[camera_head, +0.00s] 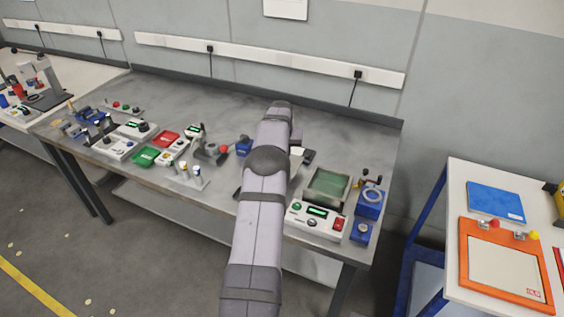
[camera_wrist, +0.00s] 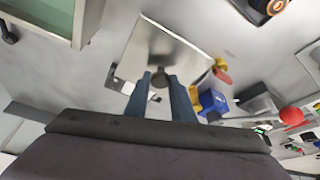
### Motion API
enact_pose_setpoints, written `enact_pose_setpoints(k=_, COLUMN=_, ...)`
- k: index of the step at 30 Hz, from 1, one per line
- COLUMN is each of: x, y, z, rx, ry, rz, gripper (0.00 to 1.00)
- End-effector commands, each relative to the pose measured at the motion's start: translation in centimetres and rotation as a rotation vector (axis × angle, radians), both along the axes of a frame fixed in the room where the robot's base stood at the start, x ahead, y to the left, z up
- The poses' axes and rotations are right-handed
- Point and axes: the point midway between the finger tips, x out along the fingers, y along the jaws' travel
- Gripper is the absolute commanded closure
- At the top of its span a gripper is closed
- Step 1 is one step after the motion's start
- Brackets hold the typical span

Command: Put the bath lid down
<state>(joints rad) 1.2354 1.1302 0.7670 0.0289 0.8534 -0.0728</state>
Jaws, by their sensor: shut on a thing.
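The bath lid (camera_wrist: 150,42) is a flat, pale grey square plate with a dark knob in the wrist view. My gripper (camera_wrist: 160,80) has its two blue-grey fingers shut on the knob, with the plate beyond the fingertips. The bath (camera_head: 328,186) is a box with a green inside, uncovered, on the right part of the bench; its corner also shows in the wrist view (camera_wrist: 80,38). The lid is apart from the bath, to its side. My arm hides the gripper and most of the lid in the head view. The gap below the lid cannot be judged.
A white control box (camera_head: 317,221) stands in front of the bath, and blue devices (camera_head: 370,203) stand to its right. A red-knobbed lever device (camera_head: 210,152) and several switch boxes fill the left. A blue block (camera_wrist: 212,101) lies near the lid. The bench back (camera_head: 215,103) is clear.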

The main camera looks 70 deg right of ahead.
Motion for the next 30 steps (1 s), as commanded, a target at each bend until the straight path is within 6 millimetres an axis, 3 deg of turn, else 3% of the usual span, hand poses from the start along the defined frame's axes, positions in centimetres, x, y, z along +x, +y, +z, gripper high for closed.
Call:
enact_pose_setpoints(k=8, x=0.0, y=0.0, z=-0.7, rx=0.0, ry=0.0, rz=0.0, gripper=1.0)
enact_pose_setpoints(k=18, x=0.0, y=0.0, z=-3.9, rx=-0.001, ry=0.0, rz=0.0, gripper=1.0)
enact_pose_setpoints(k=29, x=0.0, y=0.0, z=-4.3, rx=-0.002, ry=-0.001, rz=0.0, gripper=1.0)
enact_pose_setpoints(k=30, x=0.0, y=0.0, z=-4.4, rx=-0.001, ry=0.0, rz=0.0, gripper=0.75)
